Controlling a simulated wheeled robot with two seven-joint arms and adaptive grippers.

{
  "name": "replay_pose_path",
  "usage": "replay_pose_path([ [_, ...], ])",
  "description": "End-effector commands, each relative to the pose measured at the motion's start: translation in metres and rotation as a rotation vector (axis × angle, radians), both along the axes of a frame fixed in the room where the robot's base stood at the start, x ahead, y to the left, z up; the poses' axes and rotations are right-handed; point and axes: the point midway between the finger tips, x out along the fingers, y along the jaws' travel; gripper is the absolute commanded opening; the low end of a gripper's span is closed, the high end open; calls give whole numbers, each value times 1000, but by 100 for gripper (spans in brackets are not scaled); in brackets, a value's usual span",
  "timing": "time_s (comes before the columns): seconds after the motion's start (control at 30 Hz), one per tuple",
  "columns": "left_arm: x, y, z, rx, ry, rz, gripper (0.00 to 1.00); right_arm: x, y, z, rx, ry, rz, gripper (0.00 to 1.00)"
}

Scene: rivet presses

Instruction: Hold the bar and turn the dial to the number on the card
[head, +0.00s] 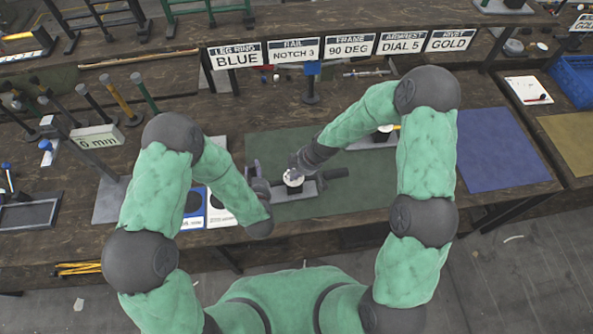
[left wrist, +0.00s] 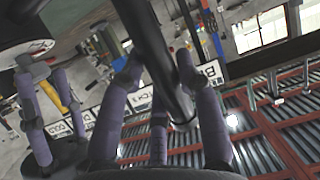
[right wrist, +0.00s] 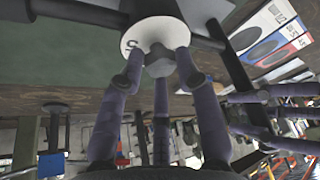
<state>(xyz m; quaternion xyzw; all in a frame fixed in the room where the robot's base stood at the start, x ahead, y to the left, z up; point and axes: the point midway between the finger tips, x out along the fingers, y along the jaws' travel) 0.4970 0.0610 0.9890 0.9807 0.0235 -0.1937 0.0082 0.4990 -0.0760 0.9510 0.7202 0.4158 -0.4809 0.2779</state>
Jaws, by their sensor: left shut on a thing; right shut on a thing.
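The row of cards includes one reading "ARMREST DIAL 5" (head: 401,43). The white dial (head: 293,178) sits on a dark fixture at the front of the green mat. My right gripper (head: 298,165) is shut on the dial's grey knob (right wrist: 158,62); the right wrist view shows part of the white dial face (right wrist: 132,42) with a partly covered mark that looks like a 5. The dial's pointer is not readable.
The green mat (head: 260,148) lies under the fixture. A blue mat (head: 500,150) lies to the right. Blue and white cards (head: 218,206) lie near the left arm. Another small dial fixture (head: 383,134) stands behind my right forearm.

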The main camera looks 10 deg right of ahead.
Motion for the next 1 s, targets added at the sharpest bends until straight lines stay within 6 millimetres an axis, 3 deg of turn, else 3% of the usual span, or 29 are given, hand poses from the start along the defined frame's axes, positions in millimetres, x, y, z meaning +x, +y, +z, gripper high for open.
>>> replay_pose_path([
  [0.07,1,-1,1,-2,-4,0,0,-1,1,-1,0,3,2,1],
  [0.1,1,-1,1,-2,-4,-1,0,-1,1,-1,0,3,2,45],
  [0.13,1,-1,1,-2,-4,0,0,-1,1,-1,0,3,2,54],
  [0.17,1,-1,1,-2,-4,0,0,-1,1,-1,0,3,2,56],
  [0.57,1,0,1,-2,-3,0,0,-1,-1,3,0,1,0,56],
  [1.0,1,0,1,-2,-3,0,0,-12,-23,65,0,-4,0,56],
])
